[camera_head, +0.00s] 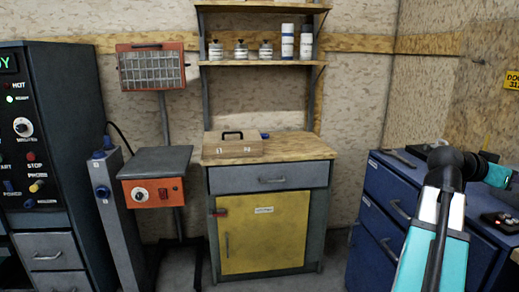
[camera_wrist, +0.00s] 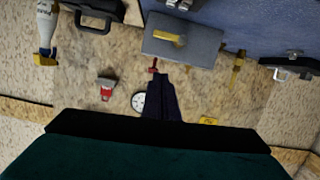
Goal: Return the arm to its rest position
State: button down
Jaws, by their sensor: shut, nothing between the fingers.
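My arm (camera_head: 434,235) rises at the right of the head view, in front of the blue drawer cabinet. Its teal and white link leads up to a black elbow joint, and a teal part runs on to the right edge. The gripper's end is not clear in the head view. In the wrist view, my gripper (camera_wrist: 161,84) shows as dark, narrow fingers together above a black and dark teal body. It is shut and empty, apart from the things behind it. The rest position itself is not marked in either view.
The blue drawer cabinet (camera_head: 378,203) stands beside and behind my arm. A wooden-topped cabinet with a yellow door (camera_head: 264,235) stands at the centre. A dark control console (camera_head: 62,150) is at the left. The wrist view shows a grey case (camera_wrist: 205,45) and a white bottle (camera_wrist: 46,22).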

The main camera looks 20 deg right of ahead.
jog(key=w+a+f+n+t+y+p, duration=0.1)
jog(key=w+a+f+n+t+p, duration=0.3)
jog(key=w+f, duration=0.65)
jog(key=w+a+f+n+y+p, duration=0.15)
jog(key=w+a+f, duration=0.5)
jog(key=w, duration=0.65)
jog(key=w+a+f+n+y+p, duration=0.2)
jog(key=w+a+f, duration=0.2)
jog(key=a+f, duration=0.55)
jog(key=w+a+f+n+y+p, duration=0.3)
jog(key=a+f, duration=0.4)
jog(key=f, duration=0.6)
jog(key=s+a+f+n+g+y+p, duration=0.1)
jog(key=s+a+f+n, duration=0.15)
jog(key=a+f, duration=0.7)
jog(key=s+a+f+n+y+p, duration=0.15)
jog(key=s+a+f, duration=0.25)
jog(key=a+f, duration=0.55)
jog(key=s+a+f+n+g+y+p, duration=0.1)
jog(key=s+a+f, duration=0.3)
jog(key=s+a, duration=0.6)
jog(key=s+a+f+n+g+y, duration=0.3)
jog(key=s+a+f+n, duration=0.1)
jog(key=s+a, duration=0.5)
jog(key=shift+s+a+f+y+p, duration=0.2)
jog(key=shift+s+a+y+p, duration=0.15)
jog(key=shift+s, duration=0.45)
jog(key=shift+n, duration=0.25)
